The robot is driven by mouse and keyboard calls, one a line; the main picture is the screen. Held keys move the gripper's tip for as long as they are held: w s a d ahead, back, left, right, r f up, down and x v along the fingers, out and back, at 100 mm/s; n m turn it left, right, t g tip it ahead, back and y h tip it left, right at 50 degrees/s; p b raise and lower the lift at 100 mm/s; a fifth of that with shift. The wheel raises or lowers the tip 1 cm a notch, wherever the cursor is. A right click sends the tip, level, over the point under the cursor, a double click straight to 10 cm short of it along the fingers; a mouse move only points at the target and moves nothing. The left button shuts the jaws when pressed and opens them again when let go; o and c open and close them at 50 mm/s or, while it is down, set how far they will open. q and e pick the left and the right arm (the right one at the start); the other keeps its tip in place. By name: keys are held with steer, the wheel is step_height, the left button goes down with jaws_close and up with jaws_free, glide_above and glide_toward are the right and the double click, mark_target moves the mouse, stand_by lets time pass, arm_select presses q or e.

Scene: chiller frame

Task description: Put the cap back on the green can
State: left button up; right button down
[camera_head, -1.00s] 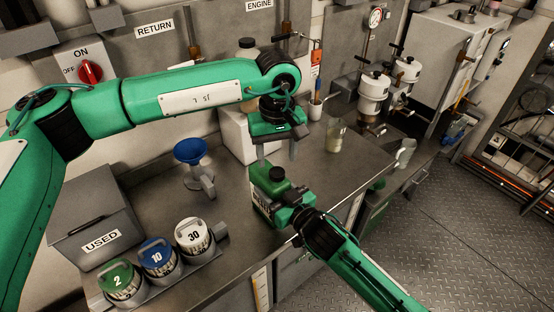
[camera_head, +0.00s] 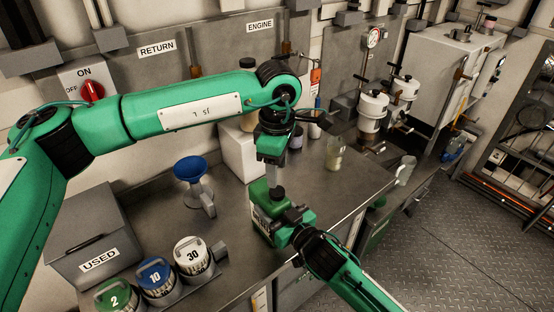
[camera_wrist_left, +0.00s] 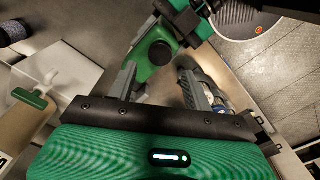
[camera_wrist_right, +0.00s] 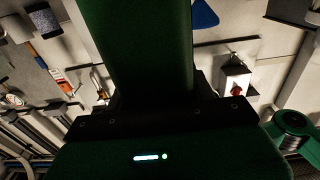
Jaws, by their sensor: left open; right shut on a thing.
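The green can (camera_head: 261,197) stands upright at the front edge of the steel counter. A dark round piece (camera_head: 278,193) sits on its top; it also shows in the left wrist view (camera_wrist_left: 160,52). I cannot tell whether this is a seated cap or the bare neck. My right gripper (camera_head: 285,226) is shut on the can's near side; the can's green body (camera_wrist_right: 137,45) fills the middle of the right wrist view. My left gripper (camera_head: 275,176) is open and points down just above the dark piece, its fingers (camera_wrist_left: 156,78) apart with nothing seen between them.
A blue funnel (camera_head: 189,168) stands left of the can. The USED bin (camera_head: 92,238) and tins marked 2 (camera_head: 117,298), 10 (camera_head: 157,279) and 30 (camera_head: 193,257) are further left. A glass jar (camera_head: 334,154) and a beaker (camera_head: 405,171) stand to the right.

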mark_target(277, 190)
arm_select(q)
steer(key=n, duration=0.3)
steer(key=r+n, duration=0.1)
steer(key=n, duration=0.7)
steer(key=shift+r, duration=0.4)
steer(key=shift+f, duration=4.05)
steer(key=c, duration=1)
